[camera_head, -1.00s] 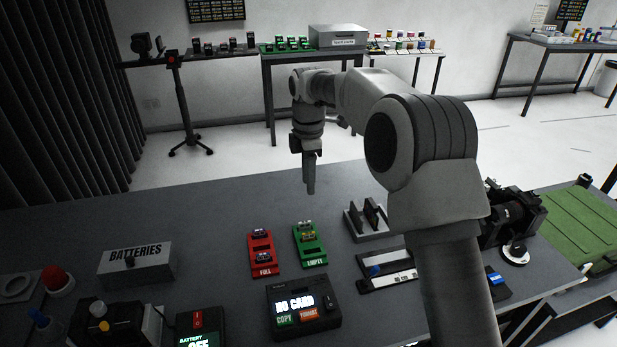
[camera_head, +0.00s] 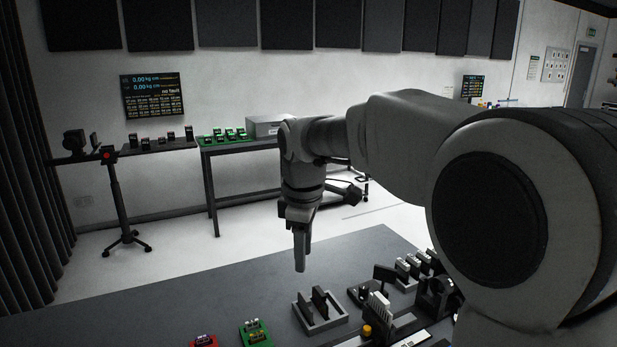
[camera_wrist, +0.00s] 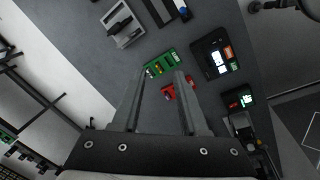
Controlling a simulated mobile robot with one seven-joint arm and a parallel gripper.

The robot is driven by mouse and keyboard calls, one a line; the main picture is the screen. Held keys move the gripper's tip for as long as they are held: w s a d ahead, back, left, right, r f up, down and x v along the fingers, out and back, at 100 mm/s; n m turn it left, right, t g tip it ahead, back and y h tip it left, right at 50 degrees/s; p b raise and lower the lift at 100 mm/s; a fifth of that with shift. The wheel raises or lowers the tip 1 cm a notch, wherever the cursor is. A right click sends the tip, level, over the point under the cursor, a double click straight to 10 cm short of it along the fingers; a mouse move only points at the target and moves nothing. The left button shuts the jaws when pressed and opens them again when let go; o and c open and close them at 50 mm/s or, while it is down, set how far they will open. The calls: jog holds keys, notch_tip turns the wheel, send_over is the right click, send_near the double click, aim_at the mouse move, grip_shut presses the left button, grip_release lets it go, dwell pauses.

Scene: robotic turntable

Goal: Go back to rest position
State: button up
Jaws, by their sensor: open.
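My gripper (camera_head: 300,262) hangs pointing down above the far part of the grey workbench (camera_head: 180,300) in the head view. In the wrist view my gripper (camera_wrist: 160,75) shows two fingers spread apart with nothing held between them. Beyond the fingertips, well below, lie a green tray (camera_wrist: 160,64) and a red tray (camera_wrist: 168,92) on the bench. In the head view the green tray (camera_head: 256,333) and the red tray (camera_head: 203,341) show at the bottom edge. My arm covers much of the right side.
A grey slotted holder (camera_head: 320,312) stands on the bench right of the green tray. Small devices (camera_head: 375,300) crowd the bench further right. A side table (camera_head: 225,147) and a tripod stand (camera_head: 118,205) are at the back. The bench's left part is clear.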

jog(key=s+d+r+m+t, duration=0.2)
jog(key=s+d+r+m, duration=0.1)
jog(key=s+d+m, duration=0.8)
jog(key=s+d+f+m, duration=0.2)
jog(key=s, duration=0.4)
jog(key=s+d+f+m+t, duration=0.1)
jog(key=s+d+f+m, duration=0.1)
jog(key=s, duration=0.5)
jog(key=shift+s+t, duration=0.15)
jog(key=shift+t, duration=0.15)
jog(key=shift+f, duration=0.1)
